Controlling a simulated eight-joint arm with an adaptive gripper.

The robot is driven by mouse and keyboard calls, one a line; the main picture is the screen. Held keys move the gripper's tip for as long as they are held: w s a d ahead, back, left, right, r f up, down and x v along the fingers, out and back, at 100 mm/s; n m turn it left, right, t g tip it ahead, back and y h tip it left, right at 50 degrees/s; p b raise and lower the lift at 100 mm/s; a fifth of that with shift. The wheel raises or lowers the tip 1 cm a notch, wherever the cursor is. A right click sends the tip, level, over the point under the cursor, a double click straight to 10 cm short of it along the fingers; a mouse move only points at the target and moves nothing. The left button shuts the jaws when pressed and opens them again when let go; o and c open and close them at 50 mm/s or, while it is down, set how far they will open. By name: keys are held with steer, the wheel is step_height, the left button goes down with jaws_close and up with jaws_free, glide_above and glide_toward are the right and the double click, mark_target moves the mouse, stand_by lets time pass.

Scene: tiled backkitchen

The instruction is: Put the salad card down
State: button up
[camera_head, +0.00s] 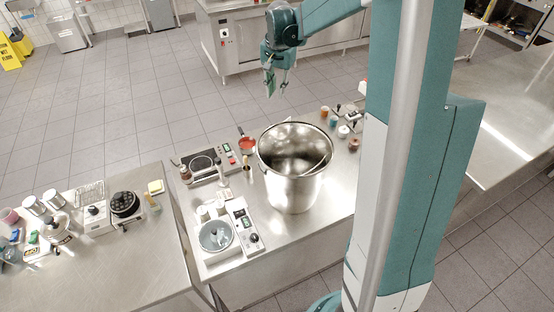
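My gripper (277,90) hangs in the air at the upper middle, beyond the far edge of the steel table (318,228). Its teal and grey fingers point down, with a gap showing between them. A pale teal flat shape lies along the left finger; I cannot tell whether it is a finger part or a card. I cannot make out a salad card for certain anywhere in view.
A large steel pot (295,190) stands mid-table. Around it are a hot plate (203,167), a white appliance (217,236) and several small jars. A left table (115,262) holds a black burner (125,204) and clutter. Tiled floor (130,110) lies open beyond.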

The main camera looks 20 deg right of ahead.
steer(key=s+a+r+n+t, duration=0.1)
steer(key=s+a+r+n, duration=0.1)
steer(key=s+a+r, duration=0.5)
steer(key=s+a+r+n+t, duration=0.2)
steer(key=s+a+r+n, duration=0.15)
steer(key=s, duration=0.75)
steer(key=s+a+f+n+t, duration=0.1)
steer(key=s+a+n, duration=0.1)
steer(key=s, duration=0.8)
steer(key=s+a+f+n+t, duration=0.1)
steer(key=s+a, duration=0.4)
steer(key=s, duration=0.5)
steer(key=shift+a+f+n, duration=0.15)
steer(key=shift+f+n, duration=0.55)
steer(key=shift+n, duration=0.05)
step_height(320, 180, down, 15)
steer(key=b, duration=1.5)
steer(key=shift+f, duration=0.1)
